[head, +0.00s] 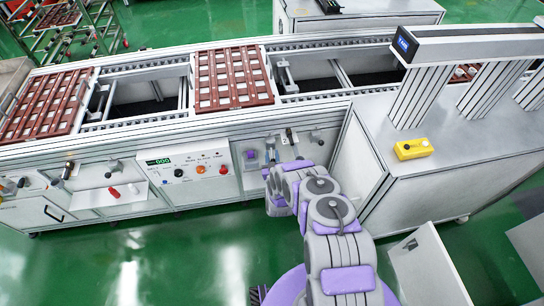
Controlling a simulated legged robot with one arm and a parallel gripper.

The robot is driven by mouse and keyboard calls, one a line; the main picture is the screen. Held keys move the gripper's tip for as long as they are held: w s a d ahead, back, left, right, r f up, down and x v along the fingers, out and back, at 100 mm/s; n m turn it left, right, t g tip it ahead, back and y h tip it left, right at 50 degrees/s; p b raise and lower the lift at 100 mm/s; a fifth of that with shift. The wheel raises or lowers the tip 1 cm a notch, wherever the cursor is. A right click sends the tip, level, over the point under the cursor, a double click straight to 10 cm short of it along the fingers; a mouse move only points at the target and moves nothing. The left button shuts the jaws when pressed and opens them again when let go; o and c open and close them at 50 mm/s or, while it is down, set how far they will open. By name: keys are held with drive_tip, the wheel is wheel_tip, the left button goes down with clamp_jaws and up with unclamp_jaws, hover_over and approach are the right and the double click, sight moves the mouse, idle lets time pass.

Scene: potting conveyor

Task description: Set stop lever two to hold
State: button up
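Several small levers with dark grips stand along the conveyor's front. One lever (113,167) is left of the control box, and another (68,170) is further left. A further lever-like part (316,137) shows at the right end, just behind my arm. No readable number shows which one is stop lever two. My purple and grey arm reaches to the front panel right of the control box. My gripper (283,150) seems to be at the panel there, by small grey parts. Its fingers are too small and partly covered to tell whether they are open or touch a lever.
The control box (187,171) has a green display and colored buttons. The conveyor carries red-brown trays, one in the middle (231,101) and one at left (48,104). A grey cabinet with a yellow button box (413,148) stands close at right. Green floor in front is clear at left.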

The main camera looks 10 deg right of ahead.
clamp_jaws()
drive_tip(key=shift+d, duration=0.1)
